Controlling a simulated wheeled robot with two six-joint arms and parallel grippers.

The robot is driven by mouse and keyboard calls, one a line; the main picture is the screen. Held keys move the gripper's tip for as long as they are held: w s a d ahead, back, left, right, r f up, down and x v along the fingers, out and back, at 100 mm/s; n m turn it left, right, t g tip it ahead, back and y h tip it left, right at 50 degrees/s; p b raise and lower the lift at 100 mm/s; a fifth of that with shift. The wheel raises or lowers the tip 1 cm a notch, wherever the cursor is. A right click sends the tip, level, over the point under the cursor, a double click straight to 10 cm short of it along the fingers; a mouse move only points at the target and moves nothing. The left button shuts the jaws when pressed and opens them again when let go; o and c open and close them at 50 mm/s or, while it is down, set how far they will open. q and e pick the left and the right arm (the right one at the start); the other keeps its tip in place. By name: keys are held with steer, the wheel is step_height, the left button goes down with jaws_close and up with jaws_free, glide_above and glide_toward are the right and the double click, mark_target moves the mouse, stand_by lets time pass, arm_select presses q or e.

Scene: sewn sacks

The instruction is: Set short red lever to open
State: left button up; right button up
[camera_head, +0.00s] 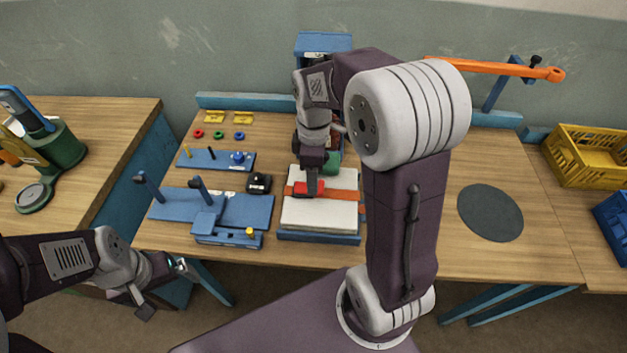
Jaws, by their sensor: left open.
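A small red piece (304,189), which looks like the short red lever, lies on an orange strap (345,194) across a white sewn sack (318,213). My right gripper (311,188) points down right at the red piece and partly covers it. I cannot tell whether its fingers are open or closed on it. My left gripper (165,288) is open and empty, low at the left, in front of the table's front edge and far from the sack.
The sack lies on a blue base (319,238). Blue fixtures (222,208) with dark handles stand to its left. A long orange lever (500,68) sits at the back right. A dark round mat (490,212) and yellow crate (588,155) are at the right.

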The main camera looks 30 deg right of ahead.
steer(key=shift+f, duration=0.9)
steer(key=shift+s+a+f, duration=0.1)
steer(key=shift+s+f, duration=0.1)
steer(key=shift+f, duration=0.3)
steer(key=shift+w, duration=0.1)
steer(key=c, duration=0.6)
jaws_close()
